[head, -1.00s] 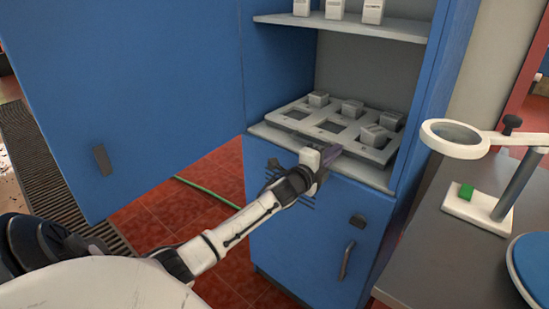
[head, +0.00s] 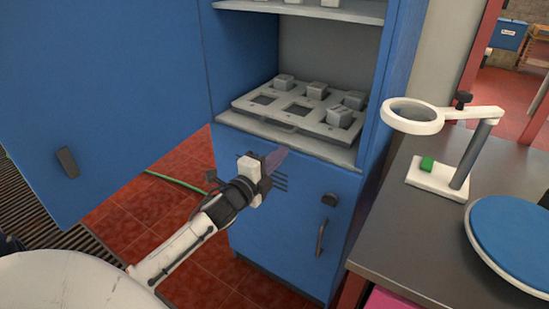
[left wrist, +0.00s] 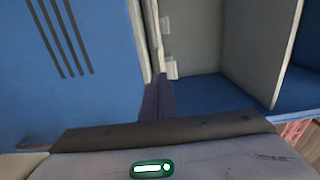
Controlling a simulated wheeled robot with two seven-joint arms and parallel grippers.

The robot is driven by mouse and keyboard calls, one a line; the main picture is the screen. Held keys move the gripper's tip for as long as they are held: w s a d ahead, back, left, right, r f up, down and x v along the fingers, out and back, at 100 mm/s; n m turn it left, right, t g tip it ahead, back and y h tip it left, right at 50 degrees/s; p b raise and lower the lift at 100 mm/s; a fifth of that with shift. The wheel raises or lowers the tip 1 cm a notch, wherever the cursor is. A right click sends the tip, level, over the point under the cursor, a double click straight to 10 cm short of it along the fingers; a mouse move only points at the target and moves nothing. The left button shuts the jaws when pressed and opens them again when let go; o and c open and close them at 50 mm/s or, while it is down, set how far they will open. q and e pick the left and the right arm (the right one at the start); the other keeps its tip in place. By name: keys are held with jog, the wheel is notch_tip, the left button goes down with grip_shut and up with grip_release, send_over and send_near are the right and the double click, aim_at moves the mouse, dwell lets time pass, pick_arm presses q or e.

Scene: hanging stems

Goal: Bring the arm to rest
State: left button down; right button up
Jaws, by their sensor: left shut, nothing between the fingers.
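My left gripper (head: 272,160) is in front of the blue cabinet, just below and in front of the edge of its lower shelf (head: 330,151). Its fingers are shut with nothing between them. In the left wrist view the shut fingers (left wrist: 157,98) point toward the cabinet, with the slotted blue door (left wrist: 70,70) at the left. A grey tray (head: 262,118) with square openings lies on the lower shelf and holds several grey blocks. The gripper is apart from the tray. My right gripper is not in view.
The large blue cabinet door (head: 110,100) stands open at the left. A green hose (head: 175,181) lies on the red floor.

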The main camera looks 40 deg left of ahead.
pick_arm(q)
jog(key=s+d+f+n+g+h, duration=0.1)
jog(key=s+d+f+n+g, duration=0.25)
jog(key=s+d+f, duration=0.4)
jog(key=s+d+f+n+g+h, duration=0.15)
jog(key=s+d+f+n, duration=0.35)
jog(key=s+f, duration=0.5)
jog(key=s+d+f+n+g+h, duration=0.2)
jog(key=s+d+f+n+g, duration=0.2)
jog(key=s+d+f, duration=0.5)
jog(key=s+d+n, duration=0.2)
jog(key=s+d, duration=0.1)
jog(key=shift+f, duration=0.2)
